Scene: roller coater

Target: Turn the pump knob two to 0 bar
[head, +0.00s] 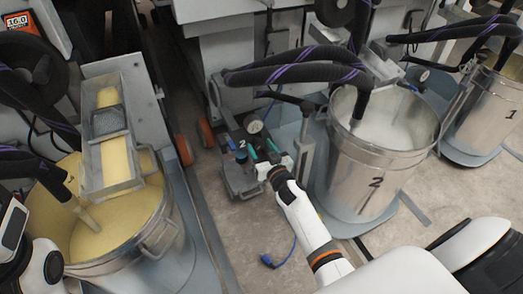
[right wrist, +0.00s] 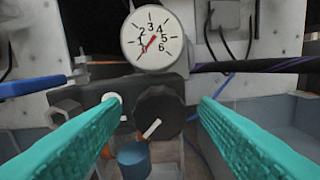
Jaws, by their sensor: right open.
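In the head view, the right gripper (head: 262,153) is at the small pump unit (head: 238,180) beside bucket 2. The left gripper's fingers do not show.
A metal bucket marked 2 (head: 370,180) stands right of the pump, with bucket 1 (head: 487,115) farther right. A yellow-filled bucket (head: 140,245) is at the left. A blue cylindrical part (right wrist: 133,160) sits below the knob. Black hoses (head: 300,72) hang above. Bare floor (head: 235,225) lies in front.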

